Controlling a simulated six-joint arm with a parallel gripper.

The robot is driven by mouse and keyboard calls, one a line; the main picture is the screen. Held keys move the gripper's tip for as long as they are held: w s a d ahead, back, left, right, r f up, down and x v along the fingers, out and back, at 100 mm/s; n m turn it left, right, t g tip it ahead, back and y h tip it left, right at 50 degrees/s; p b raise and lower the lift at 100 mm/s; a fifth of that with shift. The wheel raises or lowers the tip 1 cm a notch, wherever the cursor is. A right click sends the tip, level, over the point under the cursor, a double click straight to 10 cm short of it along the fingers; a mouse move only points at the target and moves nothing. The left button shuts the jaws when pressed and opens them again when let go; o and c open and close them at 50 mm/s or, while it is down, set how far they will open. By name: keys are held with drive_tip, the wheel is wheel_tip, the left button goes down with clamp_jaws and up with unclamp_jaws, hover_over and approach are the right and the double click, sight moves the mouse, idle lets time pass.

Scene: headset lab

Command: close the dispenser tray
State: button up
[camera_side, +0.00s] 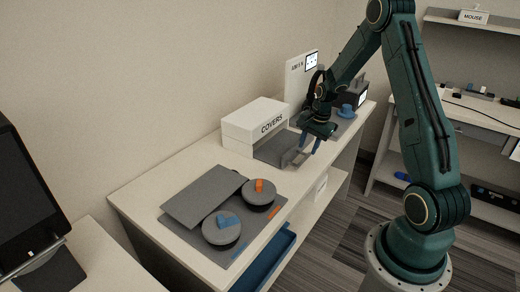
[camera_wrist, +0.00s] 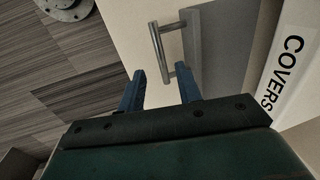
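The dispenser (camera_side: 262,117) is a white box labelled COVERS on the table. Its grey tray (camera_side: 272,149) sticks out from the base toward the front right. The tray has a metal bar handle (camera_side: 290,158) on its outer end; the handle also shows in the wrist view (camera_wrist: 157,48), beside the grey tray (camera_wrist: 225,45). My gripper (camera_side: 310,149) is at the tray's outer end, close to the handle. In the wrist view my gripper (camera_wrist: 160,71) has its two blue fingers apart, with the handle's near end by the gap between them. I cannot tell whether they touch it.
A grey mat (camera_side: 236,258) holds two round grey pads, one with an orange piece (camera_side: 259,185), one with a blue piece (camera_side: 228,219), and a grey panel (camera_side: 203,195). A blue drawer (camera_side: 268,262) sticks out below the table. A headset stand (camera_side: 297,80) stands behind my gripper.

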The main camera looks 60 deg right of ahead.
sight(303, 160)
drive_tip(key=shift+w+f, duration=0.2)
drive_tip(key=shift+f, duration=0.7)
drive_tip(key=shift+w+f, duration=0.15)
drive_tip(key=shift+f, duration=0.75)
drive_tip(key=shift+w+f, duration=0.2)
drive_tip(key=shift+f, duration=0.7)
drive_tip(key=shift+c, duration=0.4)
clamp_jaws()
